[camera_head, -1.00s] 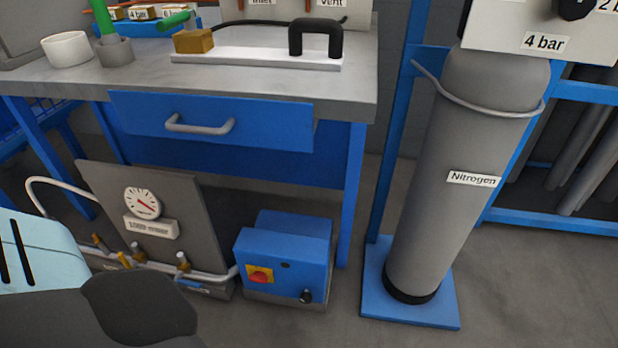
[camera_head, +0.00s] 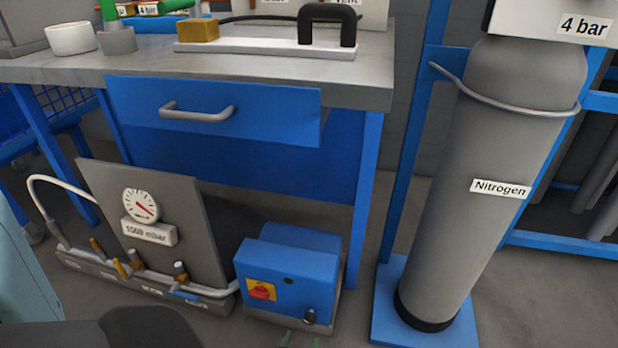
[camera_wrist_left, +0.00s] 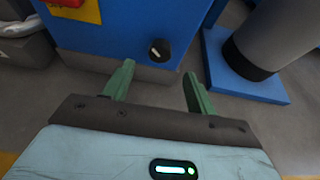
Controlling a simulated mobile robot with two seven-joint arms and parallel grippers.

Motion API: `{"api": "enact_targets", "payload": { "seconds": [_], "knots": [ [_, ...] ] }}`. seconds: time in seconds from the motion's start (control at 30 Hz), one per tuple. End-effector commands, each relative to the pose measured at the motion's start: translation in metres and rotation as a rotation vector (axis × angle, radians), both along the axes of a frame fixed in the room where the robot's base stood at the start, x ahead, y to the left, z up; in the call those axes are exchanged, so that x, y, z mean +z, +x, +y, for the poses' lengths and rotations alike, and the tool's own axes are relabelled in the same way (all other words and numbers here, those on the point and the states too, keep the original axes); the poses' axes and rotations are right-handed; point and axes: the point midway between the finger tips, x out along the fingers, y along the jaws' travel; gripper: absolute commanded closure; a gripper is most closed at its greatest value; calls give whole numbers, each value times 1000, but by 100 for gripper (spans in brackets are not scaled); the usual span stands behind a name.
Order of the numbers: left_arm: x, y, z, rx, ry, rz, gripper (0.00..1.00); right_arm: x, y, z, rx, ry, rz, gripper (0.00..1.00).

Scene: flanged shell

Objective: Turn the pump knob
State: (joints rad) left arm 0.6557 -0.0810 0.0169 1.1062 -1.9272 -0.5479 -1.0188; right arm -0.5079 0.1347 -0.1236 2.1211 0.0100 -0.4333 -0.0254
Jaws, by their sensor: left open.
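The blue pump (camera_head: 292,268) stands on the floor under the bench. A small black knob (camera_head: 310,316) sits low on its front face, at the right. A red rotary switch on a yellow plate (camera_head: 262,290) is at the left of the same face. In the left wrist view the knob (camera_wrist_left: 158,50) shows a pale pointer mark. My left gripper (camera_wrist_left: 160,70) is open and empty. Its green fingers point towards the pump, with the knob seen between and just beyond the tips. In the head view only the tips (camera_head: 300,340) show at the bottom edge. My right gripper is out of view.
A panel with a dial gauge (camera_head: 141,205) and a valve manifold (camera_head: 150,288) stands left of the pump. The grey nitrogen cylinder (camera_head: 480,215) stands on a blue base at the right. A bench drawer (camera_head: 210,112) is above the pump. The floor before the pump is clear.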

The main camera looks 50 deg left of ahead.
Motion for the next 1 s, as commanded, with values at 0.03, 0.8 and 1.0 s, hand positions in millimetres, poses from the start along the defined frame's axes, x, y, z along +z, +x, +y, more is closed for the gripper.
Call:
{"api": "enact_targets", "payload": {
  "seconds": [0.03, 0.8, 1.0],
  "knots": [
    [0, 1, 0, -3, 5, 1, 43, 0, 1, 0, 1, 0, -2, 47],
    [-29, 59, 36, -2, 5, -1, 43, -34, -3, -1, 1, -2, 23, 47],
    [-29, 63, 38, -2, 4, -1, 43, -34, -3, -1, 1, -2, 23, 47]
  ]
}}
